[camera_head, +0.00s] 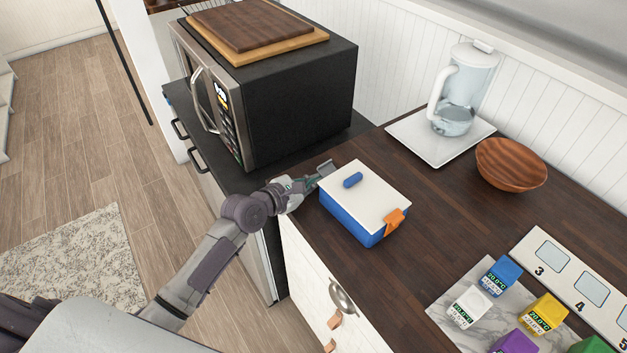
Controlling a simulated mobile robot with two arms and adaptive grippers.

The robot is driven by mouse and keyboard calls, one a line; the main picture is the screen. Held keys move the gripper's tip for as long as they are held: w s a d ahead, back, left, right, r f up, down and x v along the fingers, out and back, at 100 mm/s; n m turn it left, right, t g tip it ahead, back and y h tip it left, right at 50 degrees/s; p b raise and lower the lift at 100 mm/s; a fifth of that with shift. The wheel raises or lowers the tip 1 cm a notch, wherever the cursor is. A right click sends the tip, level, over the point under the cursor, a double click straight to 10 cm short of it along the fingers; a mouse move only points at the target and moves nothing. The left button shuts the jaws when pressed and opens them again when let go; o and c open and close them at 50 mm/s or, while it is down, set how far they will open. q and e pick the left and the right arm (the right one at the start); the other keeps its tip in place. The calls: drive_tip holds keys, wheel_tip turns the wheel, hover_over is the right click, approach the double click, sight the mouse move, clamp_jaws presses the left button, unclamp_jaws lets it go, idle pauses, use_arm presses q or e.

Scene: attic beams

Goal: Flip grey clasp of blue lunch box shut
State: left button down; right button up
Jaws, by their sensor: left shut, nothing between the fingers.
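The blue lunch box (345,219) stands on the dark wooden counter with its white lid (371,192) lying on top. A short blue handle (353,180) is on the lid. An orange clasp (394,221) sits at the box's right end. A grey flap (326,168), which looks like the grey clasp, sticks up at the left end of the lid. My left gripper (311,182) is shut and empty right beside that flap; I cannot tell whether they touch. The clasp's lower part is hidden by the gripper. My right gripper is not in view.
A black microwave (297,105) with cutting boards (258,30) stands behind my left gripper. A glass pitcher (460,95) on a white tray (411,139) and a wooden bowl (511,164) are behind the box. Several coloured cubes lie at lower right.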

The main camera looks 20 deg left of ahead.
use_arm(q)
drive_tip(key=shift+r, duration=0.1)
drive_tip(key=shift+r+m+p, duration=0.1)
drive_tip(key=shift+m+p, duration=0.3)
drive_tip(key=shift+p, duration=0.15)
drive_tip(key=shift+d+r+m+t+y+p, duration=0.1)
drive_tip(key=shift+r+m+t+y+p, duration=0.1)
drive_tip(key=shift+m+t+y+p, duration=0.3)
drive_tip(key=shift+r+m+p, duration=0.25)
drive_tip(key=shift+m+p, duration=0.25)
drive_tip(key=shift+p, duration=0.05)
drive_tip(key=shift+s+d+r+m+t+y, duration=0.1)
drive_tip(key=shift+m+t+y, duration=0.15)
drive_tip(key=shift+m, duration=0.25)
drive_tip(key=shift+s+d+r+m+t+y, duration=0.15)
drive_tip(key=shift+m+t, duration=0.1)
drive_tip(key=shift+m, duration=0.25)
drive_tip(key=shift+d+r+m+t, duration=0.1)
drive_tip(key=shift+m+t, duration=0.2)
drive_tip(key=shift+m, duration=0.35)
drive_tip(key=shift+d+r+m+t, duration=0.1)
drive_tip(key=shift+m+t, duration=0.2)
drive_tip(key=shift+m, duration=0.35)
drive_tip(key=shift+s+r, duration=0.1)
